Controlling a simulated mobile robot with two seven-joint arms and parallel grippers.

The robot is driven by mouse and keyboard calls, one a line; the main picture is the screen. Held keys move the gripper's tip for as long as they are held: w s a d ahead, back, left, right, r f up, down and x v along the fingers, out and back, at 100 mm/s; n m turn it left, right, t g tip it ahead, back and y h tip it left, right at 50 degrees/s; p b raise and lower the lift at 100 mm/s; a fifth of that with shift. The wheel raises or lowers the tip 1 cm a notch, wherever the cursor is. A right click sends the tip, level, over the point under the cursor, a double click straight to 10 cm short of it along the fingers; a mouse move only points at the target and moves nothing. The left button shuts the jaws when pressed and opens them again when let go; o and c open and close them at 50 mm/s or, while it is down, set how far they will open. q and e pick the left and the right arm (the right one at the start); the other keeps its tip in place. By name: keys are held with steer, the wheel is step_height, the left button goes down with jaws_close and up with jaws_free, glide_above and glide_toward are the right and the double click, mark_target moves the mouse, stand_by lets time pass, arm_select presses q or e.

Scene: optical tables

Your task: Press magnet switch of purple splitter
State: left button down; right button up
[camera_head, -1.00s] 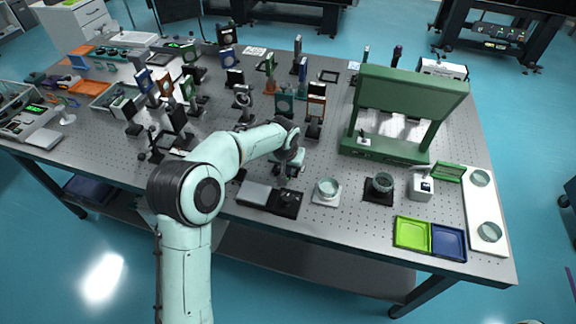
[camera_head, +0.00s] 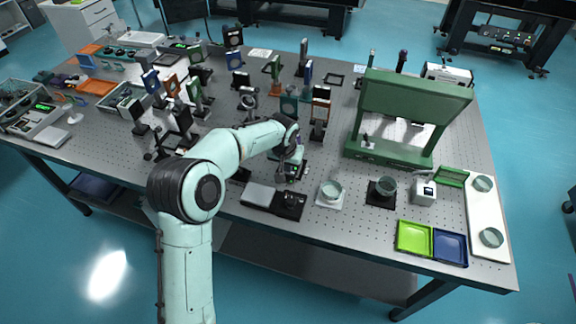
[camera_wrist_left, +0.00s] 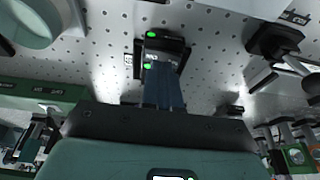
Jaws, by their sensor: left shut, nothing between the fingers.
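My left gripper (camera_head: 287,177) points down near the front middle of the table. In the left wrist view its fingers (camera_wrist_left: 164,82) are shut together and empty. Their tips overlap the near part of a black magnet base (camera_wrist_left: 178,46) with two green lights and small white lettering. I cannot tell whether they touch it. The base also shows as a dark block (camera_head: 302,169) beside the gripper in the head view. The optic on it is not clearly visible, so I cannot confirm a purple splitter there. My right gripper is out of view.
A grey-and-black device (camera_head: 259,195) lies just in front of the gripper. A round glass dish on a white base (camera_head: 330,194) is to its right. Upright optic mounts (camera_head: 320,112) crowd behind. A green frame (camera_head: 414,95) stands to the right, with green (camera_head: 414,238) and blue (camera_head: 450,248) trays in front.

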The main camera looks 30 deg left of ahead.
arm_select(q)
steer(key=w+d+v, duration=0.1)
steer(key=d+v, duration=0.1)
steer(key=v, duration=1)
steer(key=shift+w+r+p, duration=0.15)
steer(key=shift+r+p, duration=0.2)
steer(key=shift+p, duration=0.1)
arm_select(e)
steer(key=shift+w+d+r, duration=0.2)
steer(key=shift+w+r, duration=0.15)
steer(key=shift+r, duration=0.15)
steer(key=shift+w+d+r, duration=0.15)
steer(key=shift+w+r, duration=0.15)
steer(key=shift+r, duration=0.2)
arm_select(q)
steer(key=shift+d, duration=0.15)
